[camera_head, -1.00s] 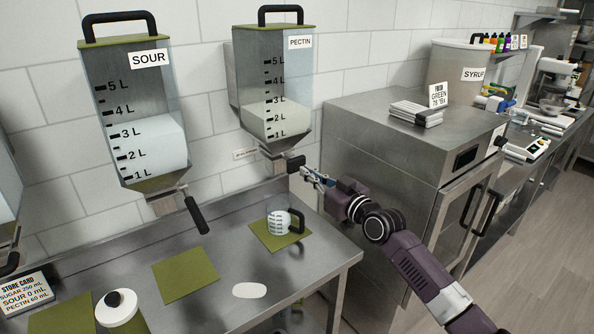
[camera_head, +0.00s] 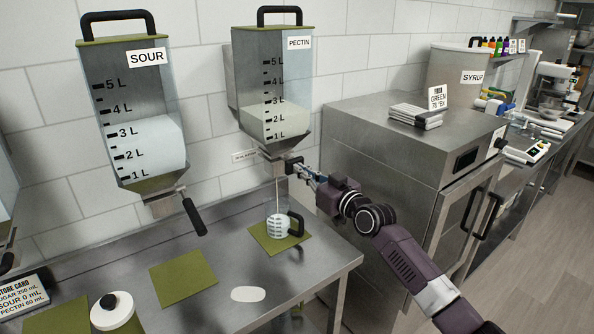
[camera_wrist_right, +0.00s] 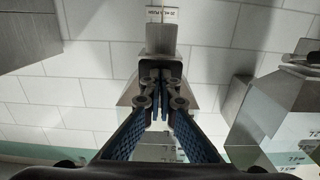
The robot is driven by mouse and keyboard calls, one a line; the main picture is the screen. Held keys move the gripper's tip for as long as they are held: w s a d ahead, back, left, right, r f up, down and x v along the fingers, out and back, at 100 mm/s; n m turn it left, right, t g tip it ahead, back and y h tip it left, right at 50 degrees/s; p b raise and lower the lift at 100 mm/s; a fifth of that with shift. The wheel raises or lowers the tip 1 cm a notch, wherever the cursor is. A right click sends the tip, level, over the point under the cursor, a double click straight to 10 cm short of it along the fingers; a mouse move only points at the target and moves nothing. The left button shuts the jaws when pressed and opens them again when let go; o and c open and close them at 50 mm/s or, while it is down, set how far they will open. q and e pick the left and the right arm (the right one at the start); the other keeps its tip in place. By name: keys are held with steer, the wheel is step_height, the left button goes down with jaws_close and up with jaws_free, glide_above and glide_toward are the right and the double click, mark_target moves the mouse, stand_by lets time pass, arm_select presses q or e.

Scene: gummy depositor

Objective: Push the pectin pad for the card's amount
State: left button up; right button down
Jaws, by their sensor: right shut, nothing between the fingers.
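The pectin dispenser (camera_head: 268,90) hangs on the wall with pale content up to about 2 L. Its dark push pad (camera_head: 292,164) is at the lower right of the outlet. My right gripper (camera_head: 300,170) is shut and empty, its tips at the pad and seeming to touch it; it also shows in the wrist view (camera_wrist_right: 161,88). A thin stream (camera_head: 277,195) falls from the outlet into the measuring cup (camera_head: 279,226), which stands on a green mat (camera_head: 262,240). The store card (camera_head: 22,296) reads sugar 250 mL, sour 0 mL, pectin 60 mL. My left gripper is out of view.
The sour dispenser (camera_head: 140,110) with a black lever (camera_head: 194,217) hangs to the left. An empty green mat (camera_head: 183,278), a white oval (camera_head: 248,294) and a white lidded container (camera_head: 113,311) are on the bench. A steel cabinet (camera_head: 395,145) stands right of the bench.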

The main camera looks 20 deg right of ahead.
steer(key=shift+w, duration=0.25)
steer(key=shift+w+a+r+b, duration=0.1)
steer(key=shift+w+a+b, duration=0.15)
steer(key=shift+w+b, duration=0.4)
steer(key=shift+s+r, duration=0.1)
steer(key=shift+s, duration=0.15)
steer(key=shift+p+v, duration=0.75)
steer(key=shift+v, duration=0.4)
steer(key=shift+w, duration=0.15)
